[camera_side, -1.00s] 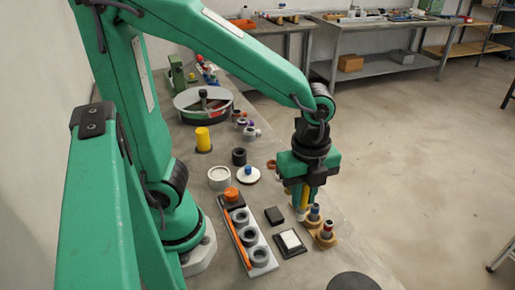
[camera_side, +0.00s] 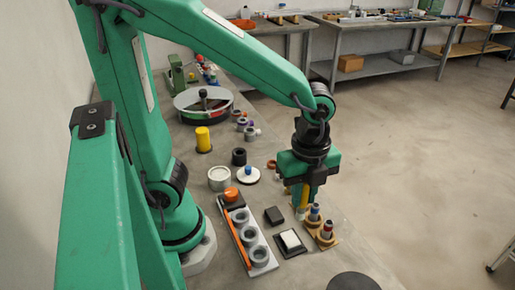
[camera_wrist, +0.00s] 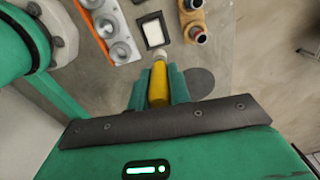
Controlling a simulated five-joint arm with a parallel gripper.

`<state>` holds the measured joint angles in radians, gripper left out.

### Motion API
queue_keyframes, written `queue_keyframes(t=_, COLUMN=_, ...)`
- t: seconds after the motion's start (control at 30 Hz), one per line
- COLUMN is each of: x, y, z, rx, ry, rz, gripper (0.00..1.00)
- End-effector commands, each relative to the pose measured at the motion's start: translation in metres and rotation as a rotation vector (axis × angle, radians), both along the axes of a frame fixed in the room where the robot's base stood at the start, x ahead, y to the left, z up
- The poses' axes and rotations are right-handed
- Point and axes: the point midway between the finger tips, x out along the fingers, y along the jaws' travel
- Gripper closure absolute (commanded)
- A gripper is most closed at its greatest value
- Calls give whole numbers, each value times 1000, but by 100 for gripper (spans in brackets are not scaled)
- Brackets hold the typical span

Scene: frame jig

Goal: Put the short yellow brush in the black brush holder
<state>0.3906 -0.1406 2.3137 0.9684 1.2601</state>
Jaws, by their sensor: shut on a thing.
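The short yellow brush (camera_wrist: 158,85) is between the two green fingers of my gripper (camera_wrist: 160,92), which is shut on it. Its pale end shows past the fingertips in the wrist view. In the side view the brush (camera_side: 304,196) hangs roughly upright beside tan blocks, partly covered by my gripper (camera_side: 303,192). I cannot tell whether its lower end touches anything. A black open cup (camera_side: 239,157), which looks like the brush holder, stands on the bench farther back and to the left, apart from my gripper.
Tan blocks (camera_side: 326,240) with blue- and red-topped pieces stand right beside my gripper. A black-framed white pad (camera_side: 290,242), a small black block (camera_side: 274,215) and a rail of grey cups (camera_side: 261,256) lie to the left. A white blue-knobbed disc (camera_side: 248,175) stands near the black cup.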

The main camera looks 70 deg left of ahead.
Motion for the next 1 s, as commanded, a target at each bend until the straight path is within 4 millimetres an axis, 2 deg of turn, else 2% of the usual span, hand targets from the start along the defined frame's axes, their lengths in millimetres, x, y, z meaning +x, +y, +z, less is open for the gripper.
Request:
queue_keyframes(t=0.17, x=7, y=10, z=0, rx=0, ry=0, rz=36, gripper=100)
queue_keyframes(t=0.37, x=20, y=33, z=0, rx=0, ry=0, rz=119, gripper=100)
queue_keyframes(t=0.7, x=43, y=96, z=-1, rx=0, ry=0, rz=313, gripper=100)
queue_keyframes(t=1.0, x=52, y=157, z=-2, rx=0, ry=1, rz=485, gripper=100)
